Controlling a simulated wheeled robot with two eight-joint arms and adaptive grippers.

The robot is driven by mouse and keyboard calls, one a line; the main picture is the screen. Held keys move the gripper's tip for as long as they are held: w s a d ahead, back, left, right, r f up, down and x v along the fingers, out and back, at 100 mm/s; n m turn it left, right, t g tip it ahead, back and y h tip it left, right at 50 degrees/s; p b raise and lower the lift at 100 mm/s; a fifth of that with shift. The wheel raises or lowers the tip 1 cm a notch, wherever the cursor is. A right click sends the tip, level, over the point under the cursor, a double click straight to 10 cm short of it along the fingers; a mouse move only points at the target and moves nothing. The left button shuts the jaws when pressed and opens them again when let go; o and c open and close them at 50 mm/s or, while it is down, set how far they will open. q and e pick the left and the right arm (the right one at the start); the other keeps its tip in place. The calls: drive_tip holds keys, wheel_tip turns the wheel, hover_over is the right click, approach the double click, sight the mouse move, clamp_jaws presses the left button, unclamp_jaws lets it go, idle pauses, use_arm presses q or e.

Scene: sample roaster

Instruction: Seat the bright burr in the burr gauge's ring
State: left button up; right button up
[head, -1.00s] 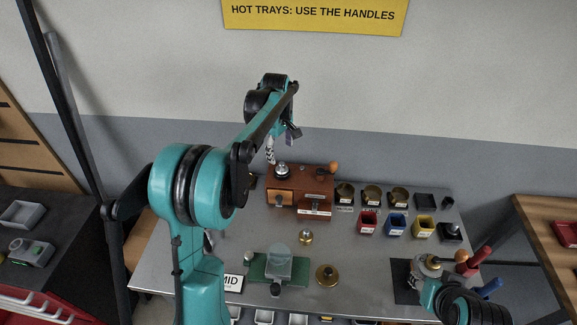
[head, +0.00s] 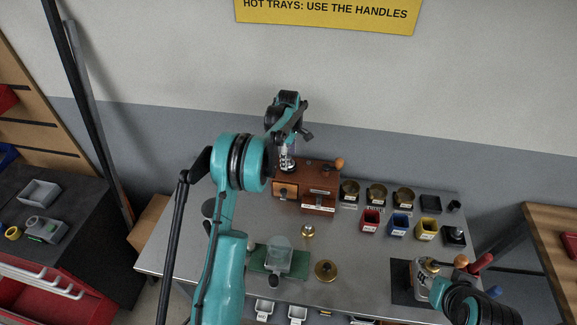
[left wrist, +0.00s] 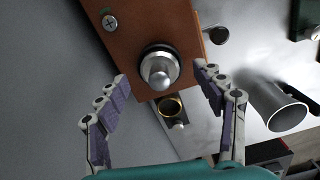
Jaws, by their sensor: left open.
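A shiny silver tapered piece, seemingly the bright burr (left wrist: 160,68), stands upright in a dark collar on top of a wooden drawer box (head: 318,170). The box also shows in the left wrist view (left wrist: 128,18). My left gripper (left wrist: 165,82) is open, its purple-padded fingers on either side of the silver piece with gaps on both sides. In the head view my left gripper (head: 288,150) is just above the box's left end and partly hides the piece. I cannot tell which thing is the burr gauge.
Red (head: 370,221), blue (head: 398,225) and yellow (head: 425,230) bins stand right of the box. A green stand (head: 266,262) is in front.

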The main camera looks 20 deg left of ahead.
use_arm(q)
drive_tip(key=shift+f, duration=0.8)
drive_tip(key=c, duration=1.5)
drive_tip(key=shift+r, duration=0.1)
